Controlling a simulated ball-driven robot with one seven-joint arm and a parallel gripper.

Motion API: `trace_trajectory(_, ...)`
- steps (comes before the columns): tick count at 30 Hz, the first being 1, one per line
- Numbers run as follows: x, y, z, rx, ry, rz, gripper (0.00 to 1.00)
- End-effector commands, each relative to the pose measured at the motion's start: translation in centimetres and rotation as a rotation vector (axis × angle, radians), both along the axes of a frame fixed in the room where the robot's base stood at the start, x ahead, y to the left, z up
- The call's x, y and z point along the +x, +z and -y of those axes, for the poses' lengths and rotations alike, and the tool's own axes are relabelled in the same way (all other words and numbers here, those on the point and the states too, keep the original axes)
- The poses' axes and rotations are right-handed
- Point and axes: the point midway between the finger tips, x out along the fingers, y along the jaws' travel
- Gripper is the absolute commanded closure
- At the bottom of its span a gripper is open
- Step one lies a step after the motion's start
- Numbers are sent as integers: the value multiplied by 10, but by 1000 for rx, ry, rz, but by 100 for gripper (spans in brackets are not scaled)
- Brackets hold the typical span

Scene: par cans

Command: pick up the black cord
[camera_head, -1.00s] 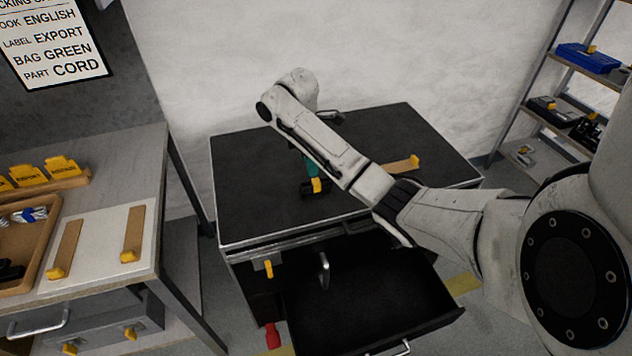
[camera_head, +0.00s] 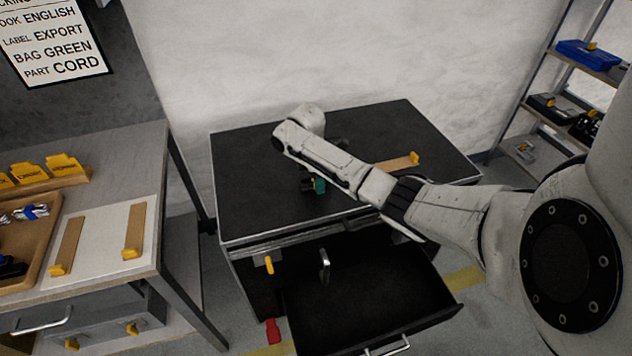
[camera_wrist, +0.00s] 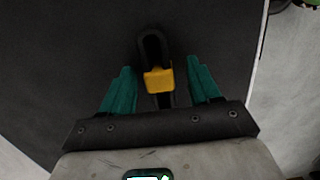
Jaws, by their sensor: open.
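The black cord (camera_wrist: 152,47) lies on the dark top of the cabinet in the wrist view, a narrow black loop with a yellow band (camera_wrist: 159,79) around it. My gripper (camera_wrist: 162,72) is open, with one teal finger on each side of the cord and gaps between. In the head view my gripper (camera_head: 318,186) is low over the cabinet top (camera_head: 250,190), and my arm hides most of it and the cord. I cannot tell whether the fingertips touch the surface.
A wooden strip with a yellow end (camera_head: 398,163) lies right of my arm on the cabinet top. The cabinet's black drawer (camera_head: 370,290) stands open and empty-looking in front. A workbench (camera_head: 110,160) with a tray is at left; shelves (camera_head: 575,95) stand at right.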

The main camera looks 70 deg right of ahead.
Motion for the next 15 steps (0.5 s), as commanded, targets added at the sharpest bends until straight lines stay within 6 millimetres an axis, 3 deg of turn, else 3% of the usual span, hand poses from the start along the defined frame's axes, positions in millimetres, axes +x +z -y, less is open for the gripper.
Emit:
trace_trajectory(7, 0, -2, 0, 0, 0, 1, 38)
trace_trajectory(15, 0, -1, 0, 0, 0, 1, 63)
